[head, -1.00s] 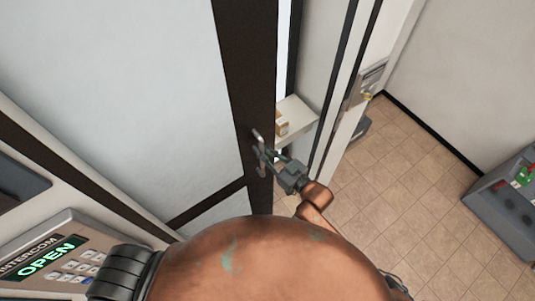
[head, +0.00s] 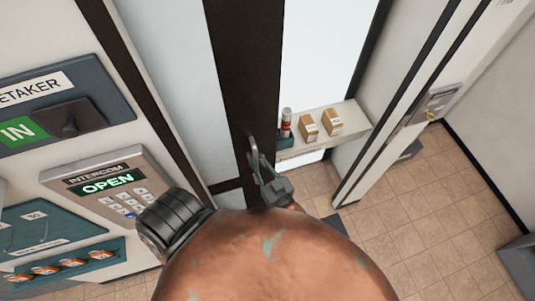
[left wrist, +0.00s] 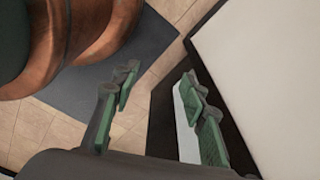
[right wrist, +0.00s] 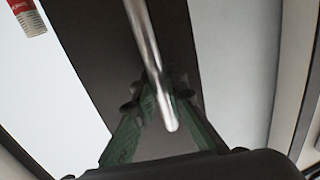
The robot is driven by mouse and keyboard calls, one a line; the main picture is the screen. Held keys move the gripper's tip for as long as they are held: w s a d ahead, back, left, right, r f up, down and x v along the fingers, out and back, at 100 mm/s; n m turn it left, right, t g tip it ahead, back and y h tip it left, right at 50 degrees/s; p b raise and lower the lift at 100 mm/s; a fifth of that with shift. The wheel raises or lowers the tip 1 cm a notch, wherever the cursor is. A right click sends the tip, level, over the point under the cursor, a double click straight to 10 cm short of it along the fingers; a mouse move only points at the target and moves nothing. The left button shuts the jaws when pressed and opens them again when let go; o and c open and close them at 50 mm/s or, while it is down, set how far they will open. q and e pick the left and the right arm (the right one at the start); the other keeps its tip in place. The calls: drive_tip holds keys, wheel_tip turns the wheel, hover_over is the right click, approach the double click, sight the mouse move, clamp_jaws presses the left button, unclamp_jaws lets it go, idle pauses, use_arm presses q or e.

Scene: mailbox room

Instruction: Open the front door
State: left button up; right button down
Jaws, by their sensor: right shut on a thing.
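The front door shows in the head view as a pale panel with a dark brown edge strip (head: 238,60).
Through the gap is a shelf (head: 350,130) with two small boxes (head: 309,125) and a red-white can (head: 286,122). The frame post with a lock plate (head: 434,104) stands right. An intercom (head: 105,185) reading OPEN is left.

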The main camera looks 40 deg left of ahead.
drive_tip(key=shift+r, duration=0.1)
drive_tip(key=shift+w+d, duration=0.1)
drive_tip(key=shift+w, duration=0.1)
drive_tip(key=c, duration=2.3)
unclamp_jaws()
drive_tip(key=shift+w+d, duration=0.15)
drive_tip(key=shift+w, duration=0.1)
drive_tip(key=o, duration=0.4)
drive_tip(key=shift+s, duration=0.1)
drive_tip(key=shift+c, duration=0.2)
use_arm(q)
drive_tip(key=shift+s+a, duration=0.5)
drive_tip(key=shift+s, duration=0.05)
use_arm(e)
drive_tip(key=v, duration=1.2)
